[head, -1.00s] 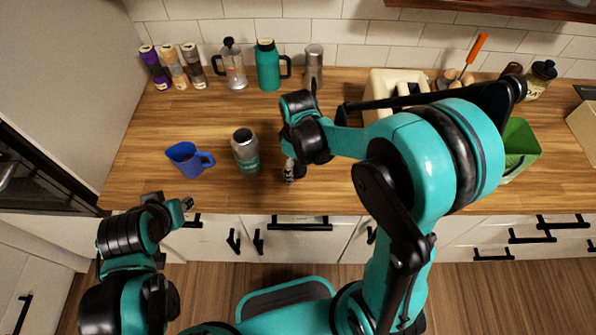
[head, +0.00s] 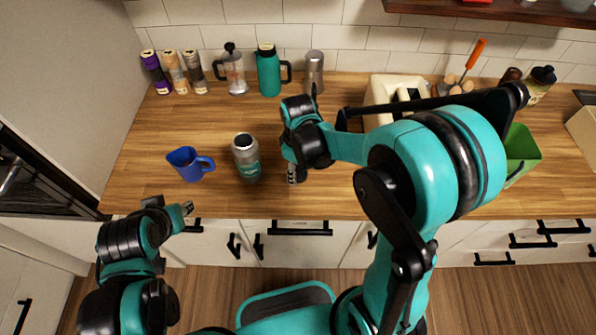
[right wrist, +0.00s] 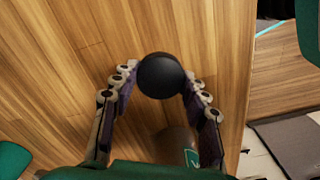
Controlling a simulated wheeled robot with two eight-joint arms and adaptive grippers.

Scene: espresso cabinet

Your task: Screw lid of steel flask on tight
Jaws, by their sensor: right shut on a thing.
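In the right wrist view my right gripper (right wrist: 160,82) is shut on a round black lid (right wrist: 160,75). Part of the flask also shows below the lid (right wrist: 178,143). The lid is hard to make out in the head view. My left gripper (head: 188,209) is near the counter's front edge; its jaw opening is unclear.
A blue mug (head: 188,164) stands left of the flask. Spice jars (head: 177,73), a French press (head: 232,70), a teal jug (head: 269,72) and a steel cup (head: 314,72) line the back. A cream appliance (head: 390,92) and green bin (head: 520,152) are at right.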

